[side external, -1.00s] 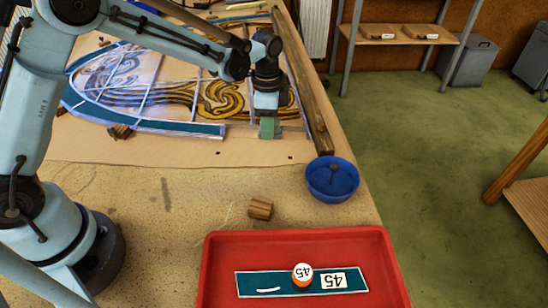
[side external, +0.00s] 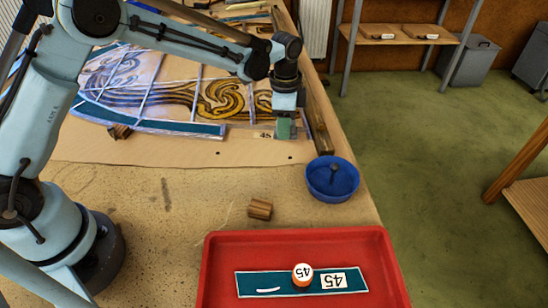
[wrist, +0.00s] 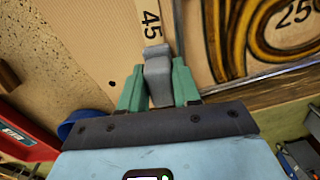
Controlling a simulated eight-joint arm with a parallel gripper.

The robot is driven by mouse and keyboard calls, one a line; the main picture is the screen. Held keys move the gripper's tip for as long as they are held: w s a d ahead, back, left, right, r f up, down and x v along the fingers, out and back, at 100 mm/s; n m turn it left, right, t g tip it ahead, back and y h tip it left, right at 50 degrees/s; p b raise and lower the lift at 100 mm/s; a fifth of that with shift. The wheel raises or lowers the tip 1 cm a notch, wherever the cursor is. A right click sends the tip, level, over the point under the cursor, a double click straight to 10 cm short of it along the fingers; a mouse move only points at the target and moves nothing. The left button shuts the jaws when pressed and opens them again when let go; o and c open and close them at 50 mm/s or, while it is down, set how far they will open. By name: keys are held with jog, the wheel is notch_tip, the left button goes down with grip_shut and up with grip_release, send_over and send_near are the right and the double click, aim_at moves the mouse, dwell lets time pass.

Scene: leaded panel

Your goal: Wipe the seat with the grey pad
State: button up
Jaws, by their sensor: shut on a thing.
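My gripper (wrist: 158,88), with green fingers, is shut on the grey pad (wrist: 157,72), whose end sticks out past the fingertips in the wrist view. In the side view my gripper (side external: 285,130) is low at the right end of the leaded panel, near the wooden rail. The seat, a bare tan patch marked 45 (wrist: 150,24), lies just beyond the pad; the mark also shows left of the fingers in the side view (side external: 264,134). I cannot tell whether the pad touches the surface.
The leaded panel (side external: 160,85) lies left of my gripper. A wooden rail (side external: 319,118) runs along its right.

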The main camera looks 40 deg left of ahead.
aim_at(241, 134)
jog(key=shift+s+a, duration=0.95)
jog(key=shift+a, duration=0.45)
jog(key=shift+s+a, duration=0.95)
jog(key=shift+a, duration=0.5)
jog(key=shift+s+a, duration=0.95)
jog(key=shift+a, duration=0.45)
jog(key=shift+w+d+f, duration=0.1)
jog(key=shift+w+d, duration=0.85)
jog(key=shift+d, duration=0.5)
jog(key=shift+w+d+r, duration=0.1)
jog(key=shift+w+d, duration=0.9)
jog(key=shift+d, duration=0.45)
jog(key=shift+w+d+f, duration=0.1)
jog(key=shift+w+d, duration=0.85)
jog(key=shift+d, duration=0.5)
jog(key=shift+s+a, duration=1)
jog(key=shift+a, duration=0.5)
jog(key=shift+s+a, duration=1)
jog(key=shift+a, duration=0.55)
jog(key=shift+s+a, duration=1)
jog(key=shift+a, duration=0.5)
jog(key=shift+d+r, duration=0.15)
jog(key=shift+r, duration=2.95)
